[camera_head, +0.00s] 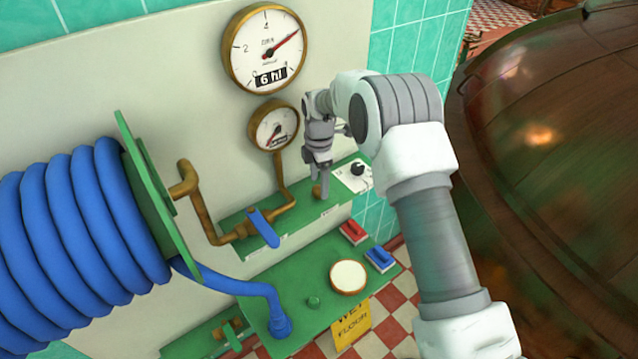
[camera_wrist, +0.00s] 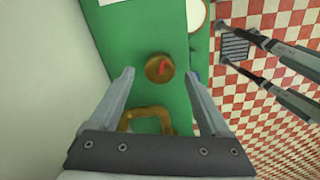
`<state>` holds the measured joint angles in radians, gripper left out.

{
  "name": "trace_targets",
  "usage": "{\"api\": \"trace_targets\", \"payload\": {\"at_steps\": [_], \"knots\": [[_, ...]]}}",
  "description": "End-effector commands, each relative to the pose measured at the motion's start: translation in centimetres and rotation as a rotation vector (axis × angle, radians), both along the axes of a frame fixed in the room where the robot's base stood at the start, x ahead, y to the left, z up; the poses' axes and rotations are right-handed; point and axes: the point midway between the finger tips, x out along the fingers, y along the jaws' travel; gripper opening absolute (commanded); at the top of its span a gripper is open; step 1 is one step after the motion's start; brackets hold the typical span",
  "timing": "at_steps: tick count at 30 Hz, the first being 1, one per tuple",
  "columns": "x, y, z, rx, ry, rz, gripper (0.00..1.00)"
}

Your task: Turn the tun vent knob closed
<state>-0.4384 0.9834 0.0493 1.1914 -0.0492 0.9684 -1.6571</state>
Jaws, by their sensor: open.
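A round brass knob with a red mark on its face (camera_wrist: 159,68) sits on the green panel in the wrist view. In the head view it shows as a small brass piece (camera_head: 317,191) on the green shelf, partly hidden by my gripper. I cannot read a label to confirm it is the tun vent knob. My gripper (camera_head: 321,182) points down there, open and empty. In the wrist view its two fingers (camera_wrist: 160,74) stand apart to the left and right of the knob. I cannot tell how far the fingertips are above it.
A black knob on a white plate (camera_head: 357,169) is close to the right. A blue-handled valve (camera_head: 263,228) and brass pipe are to the left. Gauges (camera_head: 273,126) hang above. Red (camera_head: 354,232) and blue (camera_head: 380,258) switches sit lower. A large copper vessel (camera_head: 560,150) fills the right.

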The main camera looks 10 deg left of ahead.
Motion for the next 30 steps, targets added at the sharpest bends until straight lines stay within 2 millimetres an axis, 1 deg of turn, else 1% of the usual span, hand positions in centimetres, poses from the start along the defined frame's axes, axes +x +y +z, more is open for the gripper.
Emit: {"api": "trace_targets", "payload": {"at_steps": [3, 6, 14, 15, 17, 18, 20, 21, 23, 24, 28, 30], "knots": [[0.0, 0.0, -1.2, -0.001, 0.002, 0.001, 0.81], [0.0, 0.0, -1.7, 0.0, -0.001, 0.001, 0.81], [0.0, 0.0, -1.9, 0.0, -0.001, 0.001, 0.81], [0.0, 0.0, -1.9, 0.0, -0.001, 0.001, 0.79], [0.0, 0.0, -1.9, 0.0, -0.001, 0.001, 0.68], [0.0, 0.0, -1.9, 0.0, -0.001, 0.001, 0.61], [0.0, 0.0, -1.9, 0.0, -0.001, 0.001, 0.5], [0.0, 0.0, -1.9, 0.0, -0.001, 0.001, 0.43], [0.0, 0.0, -1.9, 0.0, -0.001, 0.001, 0.32], [0.0, 0.0, -1.9, 0.0, -0.001, 0.001, 0.25], [0.0, 0.0, -1.9, 0.0, -0.001, 0.001, 0.02], [0.0, 0.0, -1.9, 0.0, -0.001, 0.001, 0.0]]}}
